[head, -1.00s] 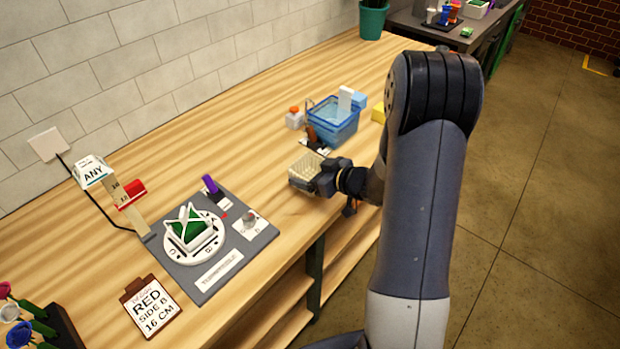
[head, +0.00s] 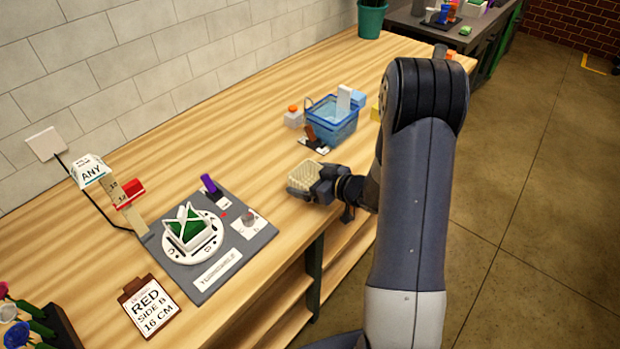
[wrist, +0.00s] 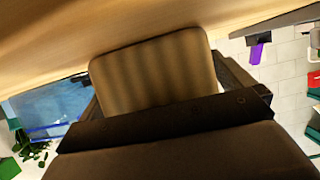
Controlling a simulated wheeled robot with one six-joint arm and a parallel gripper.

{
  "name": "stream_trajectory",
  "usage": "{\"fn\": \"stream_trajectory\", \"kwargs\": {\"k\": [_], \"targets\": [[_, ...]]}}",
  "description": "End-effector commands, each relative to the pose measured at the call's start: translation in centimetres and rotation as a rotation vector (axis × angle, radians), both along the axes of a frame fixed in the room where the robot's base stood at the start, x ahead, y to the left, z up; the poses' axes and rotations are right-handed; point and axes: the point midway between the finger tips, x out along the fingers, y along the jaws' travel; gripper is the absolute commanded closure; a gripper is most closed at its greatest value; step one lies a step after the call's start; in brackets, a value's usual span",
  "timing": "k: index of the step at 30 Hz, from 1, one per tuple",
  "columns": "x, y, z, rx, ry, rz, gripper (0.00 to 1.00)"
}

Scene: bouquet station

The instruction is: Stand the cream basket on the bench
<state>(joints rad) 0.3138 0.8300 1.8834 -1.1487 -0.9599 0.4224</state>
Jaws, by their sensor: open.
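The cream basket (head: 303,178) is at the front edge of the wooden bench (head: 255,135), between the blue basket and the grey turntable board. It looks upright and set down on the wood, though its underside is hidden. My gripper (head: 318,184) is open at its right side. In the wrist view the cream basket (wrist: 155,75) sits between the two spread fingers, with the bench wood beyond it. Whether a finger still touches it is hard to tell.
A blue basket (head: 334,128) with items in it stands behind the cream basket. A grey board (head: 252,250) with a white turntable and a green-and-white box lies to the left. Bare wood surrounds the cream basket.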

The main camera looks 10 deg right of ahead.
Motion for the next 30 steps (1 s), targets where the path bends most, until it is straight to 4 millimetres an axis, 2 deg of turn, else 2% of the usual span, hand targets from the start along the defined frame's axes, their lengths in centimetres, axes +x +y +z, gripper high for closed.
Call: {"fn": "stream_trajectory", "kwargs": {"k": [7,21,30], "targets": [[-0.2,-0.2,0.6,-0.001,0.000,-0.002,0.00],[-7.1,-5.3,4.0,-0.001,-0.002,-0.004,0.00],[-8.9,-6.5,4.9,0.001,0.000,-0.001,0.00]]}}
